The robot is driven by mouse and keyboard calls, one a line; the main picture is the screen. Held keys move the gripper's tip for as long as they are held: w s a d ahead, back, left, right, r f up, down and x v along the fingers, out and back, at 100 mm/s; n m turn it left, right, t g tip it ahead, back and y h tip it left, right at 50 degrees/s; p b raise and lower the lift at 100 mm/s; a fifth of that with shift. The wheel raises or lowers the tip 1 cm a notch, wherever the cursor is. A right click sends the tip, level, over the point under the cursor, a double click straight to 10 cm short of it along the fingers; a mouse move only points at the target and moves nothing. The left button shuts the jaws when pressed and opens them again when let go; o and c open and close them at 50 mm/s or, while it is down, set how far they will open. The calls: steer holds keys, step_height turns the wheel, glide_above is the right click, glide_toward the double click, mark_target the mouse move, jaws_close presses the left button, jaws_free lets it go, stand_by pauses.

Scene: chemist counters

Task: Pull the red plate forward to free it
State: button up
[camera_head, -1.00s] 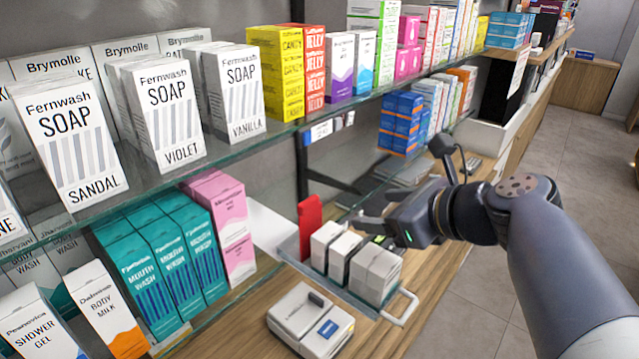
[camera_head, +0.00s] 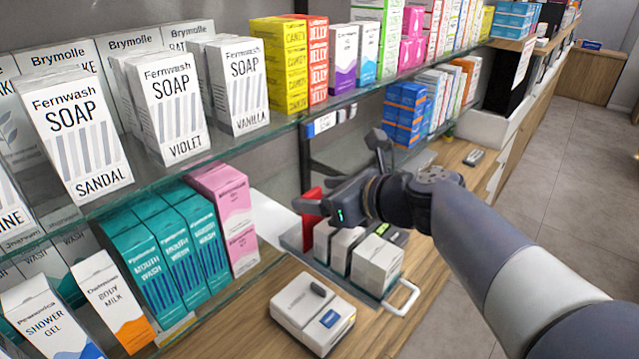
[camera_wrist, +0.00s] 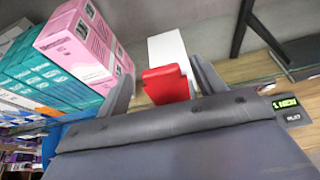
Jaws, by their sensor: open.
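The red plate (camera_head: 312,203) stands upright at the back of a clear tray (camera_head: 345,285), behind white boxes, in the head view. In the wrist view the red plate (camera_wrist: 167,84) shows beyond the gripper body, between the two fingers. My gripper (camera_head: 312,199) is open, and its fingers reach toward the plate from the right. It does not look closed on anything. The plate's lower part is hidden by the gripper body in the wrist view and by the white boxes in the head view. I cannot tell whether a finger touches it.
White boxes (camera_head: 376,265) stand in the tray in front of the plate. A white device (camera_head: 312,312) lies on the wooden counter to the left. Pink cartons (camera_head: 228,215) and teal cartons (camera_head: 160,250) stand left of the plate. A glass shelf (camera_head: 285,127) runs above.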

steer(key=shift+w+a+f, duration=0.25)
steer(key=shift+w+a, duration=0.05)
steer(key=shift+a, duration=0.1)
steer(key=c, duration=1.4)
steer(key=shift+s+d, duration=0.6)
steer(key=shift+d, duration=0.15)
steer(key=shift+s+d, duration=0.55)
steer(key=shift+d, duration=0.2)
steer(key=o, duration=1.4)
